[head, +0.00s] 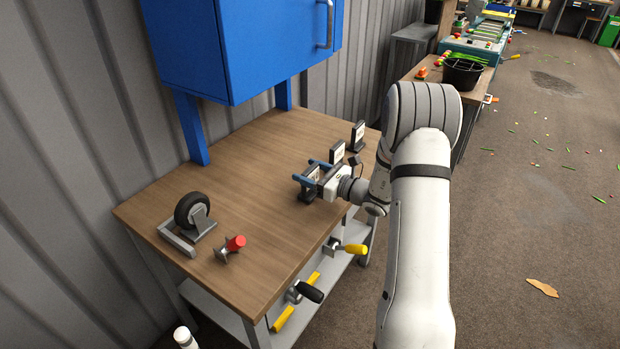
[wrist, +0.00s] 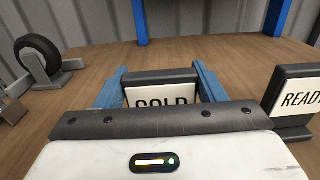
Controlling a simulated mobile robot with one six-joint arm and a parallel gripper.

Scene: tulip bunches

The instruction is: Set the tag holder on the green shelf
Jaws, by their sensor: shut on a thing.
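My gripper (head: 311,172) is over the front edge of the wooden workbench, its blue fingers shut on a dark tag holder (head: 308,195). In the wrist view the held tag holder (wrist: 160,76) stands upright between the two blue fingers (wrist: 160,88). Its white card reads SOLD, with the lower part hidden by my gripper body. I cannot tell whether its base touches the bench top. I cannot make out a green shelf in either view.
The workbench (head: 255,160) also bears a READY tag holder (wrist: 293,92), close right of the held one, another holder (head: 358,135), a caster wheel (head: 193,212) and a red-ended part (head: 235,243). A blue cabinet (head: 245,45) overhangs the back. The bench's middle is clear.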

